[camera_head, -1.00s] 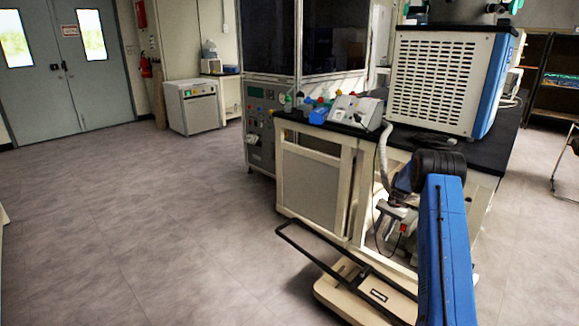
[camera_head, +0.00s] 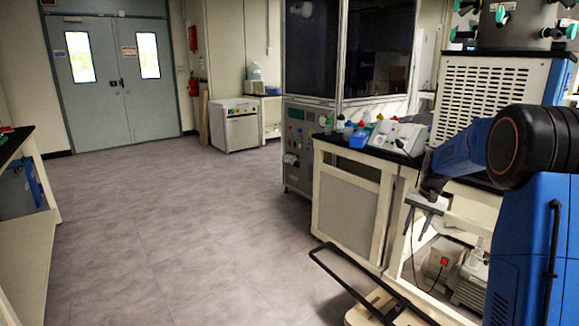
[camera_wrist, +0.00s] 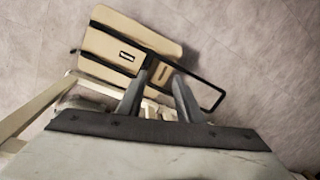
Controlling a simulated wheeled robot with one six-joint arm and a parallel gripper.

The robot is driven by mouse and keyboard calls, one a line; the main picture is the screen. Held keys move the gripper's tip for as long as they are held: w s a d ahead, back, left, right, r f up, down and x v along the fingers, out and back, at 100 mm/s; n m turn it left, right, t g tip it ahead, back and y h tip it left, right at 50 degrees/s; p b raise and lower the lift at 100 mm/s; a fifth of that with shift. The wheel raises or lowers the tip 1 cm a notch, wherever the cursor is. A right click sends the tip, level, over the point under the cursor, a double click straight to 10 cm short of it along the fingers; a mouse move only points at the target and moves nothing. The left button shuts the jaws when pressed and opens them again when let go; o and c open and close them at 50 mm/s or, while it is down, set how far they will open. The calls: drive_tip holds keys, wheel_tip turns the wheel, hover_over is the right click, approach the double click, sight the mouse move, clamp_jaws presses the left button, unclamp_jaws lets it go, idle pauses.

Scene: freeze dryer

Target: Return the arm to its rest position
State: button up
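My arm is blue with a black joint and stands bent at the right of the head view. My gripper (camera_head: 428,204) hangs at its end, pointing down beside the white bench frame. In the wrist view its two grey fingers (camera_wrist: 163,82) are apart with nothing between them, so it is open and empty. Below them are the floor and a cream cart (camera_wrist: 118,45) with a black handle. Part of the bench and the freeze dryer's lower front are hidden behind my arm in the head view.
The louvred cabinet (camera_head: 487,98) with a green-valved vessel (camera_head: 522,22) stands on the bench behind my arm. A pump (camera_head: 441,258) sits under the bench. The cart's handle (camera_head: 345,272) juts out low in front. Another bench (camera_head: 30,230) is at left. The floor between is clear.

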drive_tip(key=s+a+r+n+t, duration=0.1)
drive_tip(key=s+a+r, duration=0.25)
drive_tip(key=s, duration=0.35)
drive_tip(key=s+a+r+n+h, duration=0.1)
drive_tip(key=s+a+r, duration=0.25)
drive_tip(key=s, duration=0.45)
drive_tip(key=s+a+r+n+t, duration=0.1)
drive_tip(key=s+a+r, duration=0.25)
drive_tip(key=s, duration=0.35)
drive_tip(key=s+a+f+n+t, duration=0.1)
drive_tip(key=s+a, duration=0.1)
drive_tip(key=s, duration=0.9)
drive_tip(key=s+a+f+n+t, duration=0.1)
drive_tip(key=s+a+f+n, duration=0.1)
drive_tip(key=s, duration=0.9)
drive_tip(key=shift+s+f+h, duration=0.25)
drive_tip(key=shift+s+h, duration=0.05)
drive_tip(key=shift+s, duration=0.1)
drive_tip(key=shift+a, duration=0.1)
